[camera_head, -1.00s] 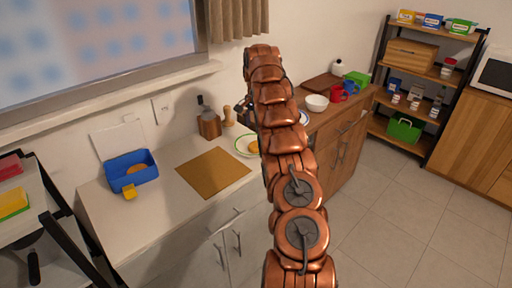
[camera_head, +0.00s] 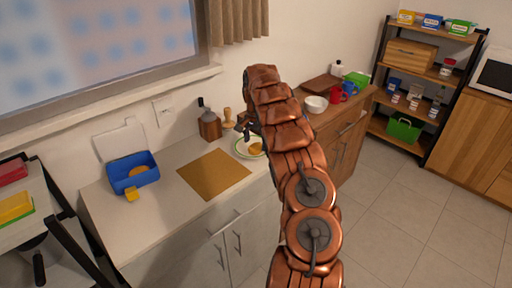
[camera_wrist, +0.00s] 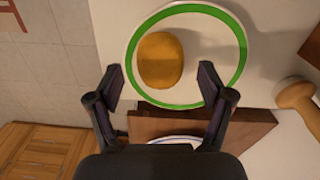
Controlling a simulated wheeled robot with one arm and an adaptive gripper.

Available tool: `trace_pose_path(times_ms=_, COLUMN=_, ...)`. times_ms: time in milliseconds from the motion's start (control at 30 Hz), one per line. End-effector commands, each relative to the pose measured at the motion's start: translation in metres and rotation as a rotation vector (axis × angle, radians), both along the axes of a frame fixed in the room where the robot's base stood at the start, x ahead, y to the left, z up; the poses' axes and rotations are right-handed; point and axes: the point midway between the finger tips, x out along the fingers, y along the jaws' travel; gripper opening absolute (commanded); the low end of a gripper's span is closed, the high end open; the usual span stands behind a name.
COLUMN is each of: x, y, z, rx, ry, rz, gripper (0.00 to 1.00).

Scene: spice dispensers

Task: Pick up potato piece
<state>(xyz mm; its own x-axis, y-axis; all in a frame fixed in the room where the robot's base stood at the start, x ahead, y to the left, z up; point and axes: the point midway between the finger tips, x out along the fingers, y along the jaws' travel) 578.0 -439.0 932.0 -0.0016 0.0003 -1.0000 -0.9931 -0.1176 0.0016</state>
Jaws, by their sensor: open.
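A rounded yellow-brown potato piece (camera_wrist: 160,60) lies on a white plate with a green rim (camera_wrist: 240,50). In the head view the potato piece (camera_head: 256,148) and plate (camera_head: 240,153) are on the counter, just left of my arm. My gripper (camera_wrist: 161,84) is open and empty, its two fingers spread, with the potato piece between and ahead of the tips in the wrist view. My gripper (camera_head: 243,125) shows small and partly hidden by my arm in the head view. The gap between the fingers and the potato piece cannot be judged exactly.
A brown mat (camera_head: 213,173) lies between. A wooden block (camera_head: 209,125) stands behind the plate.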

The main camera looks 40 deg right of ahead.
Motion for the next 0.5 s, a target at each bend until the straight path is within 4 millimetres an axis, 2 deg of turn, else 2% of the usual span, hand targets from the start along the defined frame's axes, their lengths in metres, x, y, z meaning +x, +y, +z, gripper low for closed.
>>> trace_pose_path(times_ms=200, x=0.0, y=0.0, z=-0.016, rx=0.0, ry=-0.002, rz=0.0, gripper=0.8)
trace_pose_path(times_ms=433, x=0.0, y=-0.001, z=-0.017, rx=-0.001, ry=-0.003, rz=0.0, gripper=0.8)
trace_pose_path(times_ms=500, x=0.0, y=0.0, z=-0.017, rx=0.0, ry=-0.002, rz=0.0, gripper=0.75)
